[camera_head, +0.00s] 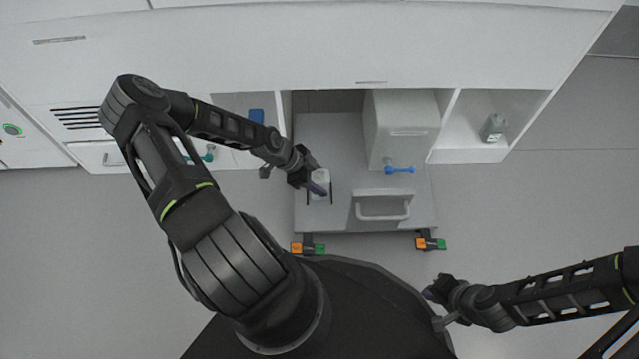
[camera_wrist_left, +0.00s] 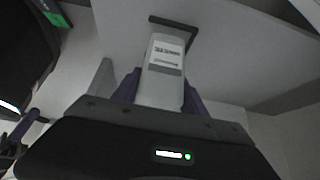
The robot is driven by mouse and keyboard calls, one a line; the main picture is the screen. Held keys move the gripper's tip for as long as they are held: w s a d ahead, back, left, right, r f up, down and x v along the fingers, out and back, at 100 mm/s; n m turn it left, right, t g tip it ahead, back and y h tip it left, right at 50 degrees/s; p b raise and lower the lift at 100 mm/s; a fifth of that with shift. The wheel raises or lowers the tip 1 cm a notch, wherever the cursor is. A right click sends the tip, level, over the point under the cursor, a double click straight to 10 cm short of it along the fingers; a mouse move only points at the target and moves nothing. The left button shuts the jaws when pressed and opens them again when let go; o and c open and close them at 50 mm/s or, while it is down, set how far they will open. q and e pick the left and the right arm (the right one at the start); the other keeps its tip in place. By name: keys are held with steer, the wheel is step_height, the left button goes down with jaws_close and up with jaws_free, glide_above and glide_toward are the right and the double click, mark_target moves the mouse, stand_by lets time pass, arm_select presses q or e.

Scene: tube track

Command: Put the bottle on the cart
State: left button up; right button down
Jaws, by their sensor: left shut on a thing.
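My left gripper (camera_head: 319,190) is shut on a white bottle (camera_head: 321,177) over the left front part of the grey cart (camera_head: 345,222). In the left wrist view the bottle (camera_wrist_left: 163,85), with a printed label, sits between the purple fingers of the left gripper (camera_wrist_left: 160,92). Its far end is close to a pale surface and a dark bar; I cannot tell whether it touches. My right gripper (camera_head: 437,304) is away from the cart at the lower right, and its opening is unclear.
A white box-shaped unit (camera_head: 398,130) with a blue handle (camera_head: 399,170) stands on the cart's right side. The cart has a front handle (camera_head: 383,211). White cabinets flank the cart; the floor in front is clear.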

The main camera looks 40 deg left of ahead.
arm_select(q)
steer(key=shift+f, duration=0.55)
steer(key=shift+f, duration=0.1)
steer(key=o, duration=1.3)
steer(key=shift+o, duration=0.2)
steer(key=shift+s+a+r, duration=0.15)
steer(key=shift+a+r, duration=0.05)
steer(key=shift+r, duration=0.4)
steer(key=p+v, duration=0.4)
steer(key=v, duration=0.7)
steer(key=shift+p, duration=0.3)
